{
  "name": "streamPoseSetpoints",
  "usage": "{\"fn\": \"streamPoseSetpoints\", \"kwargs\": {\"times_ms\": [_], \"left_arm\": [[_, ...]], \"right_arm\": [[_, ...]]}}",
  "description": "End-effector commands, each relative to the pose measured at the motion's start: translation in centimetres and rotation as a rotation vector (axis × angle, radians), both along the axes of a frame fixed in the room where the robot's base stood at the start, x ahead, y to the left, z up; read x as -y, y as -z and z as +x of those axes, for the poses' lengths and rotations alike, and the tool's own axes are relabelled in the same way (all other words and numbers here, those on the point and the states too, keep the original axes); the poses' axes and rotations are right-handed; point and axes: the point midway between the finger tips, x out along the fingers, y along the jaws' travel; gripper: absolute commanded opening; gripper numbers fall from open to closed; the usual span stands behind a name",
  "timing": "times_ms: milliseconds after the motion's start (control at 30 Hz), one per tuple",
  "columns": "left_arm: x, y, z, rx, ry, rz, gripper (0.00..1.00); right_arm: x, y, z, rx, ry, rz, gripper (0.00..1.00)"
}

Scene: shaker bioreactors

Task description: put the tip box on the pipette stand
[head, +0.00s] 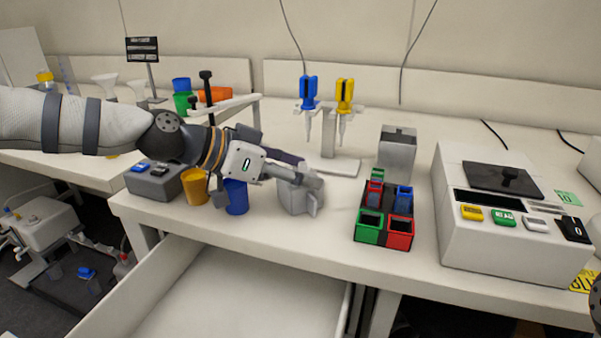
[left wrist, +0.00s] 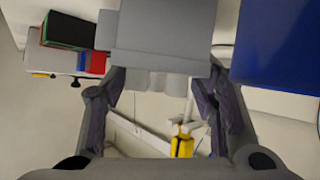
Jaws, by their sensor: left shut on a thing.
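A light grey piece with a lobed body (head: 291,197), which I take to be the tip box, is at the fingers of my left gripper (head: 312,186). It is close above or on the bench; I cannot tell which. In the left wrist view, a grey box-like body (left wrist: 165,38) with paler rounded lobes is at the tips of the left gripper (left wrist: 165,85), which is shut on it. The fingers hide part of it in the head view. The white pipette stand (head: 333,165) is behind it, holding a blue pipette (head: 308,92) and a yellow pipette (head: 345,96).
A blue cup (head: 236,198) and an orange cup (head: 195,186) are beside the left gripper. A coloured rack (head: 384,236) is to the right, with a grey block (head: 397,152) behind it. A white machine (head: 510,235) fills the right. An open drawer (head: 235,290) is below.

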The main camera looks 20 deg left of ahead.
Motion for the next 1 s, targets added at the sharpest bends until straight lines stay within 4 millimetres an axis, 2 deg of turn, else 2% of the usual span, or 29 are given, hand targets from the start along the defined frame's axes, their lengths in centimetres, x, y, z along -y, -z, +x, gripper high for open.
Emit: {"fn": "streamPoseSetpoints", "kwargs": {"times_ms": [33, 67, 133, 400, 533, 900, 1000], "left_arm": [[0.0, 0.3, 0.0, -0.002, 0.001, 0.000, 0.08], [0.0, 0.2, 0.0, -0.002, 0.001, 0.000, 0.57], [0.0, 0.2, 0.0, -0.001, 0.001, 0.000, 0.73], [0.0, 0.1, 0.0, 0.000, 0.000, 0.000, 0.73], [-0.3, -0.7, -0.3, 0.005, -0.001, -0.001, 0.73], [-6.1, -5.6, -5.2, 0.021, -0.004, -0.004, 0.73], [-7.3, -5.7, -6.0, 0.011, -0.002, -0.001, 0.73]], "right_arm": [[0.0, 0.1, -0.1, -0.003, 0.000, 0.000, 0.40], [0.0, 0.1, -0.1, -0.002, 0.000, 0.000, 0.40], [0.0, 0.1, 0.0, -0.001, 0.000, 0.000, 0.40], [0.0, 0.0, 0.0, -0.001, 0.000, 0.000, 0.40], [0.0, -0.3, 0.3, 0.009, 0.000, 0.000, 0.40], [0.0, -3.2, 3.5, 0.129, 0.000, 0.000, 0.40], [0.0, -3.1, 3.3, 0.122, 0.000, 0.000, 0.40]]}}
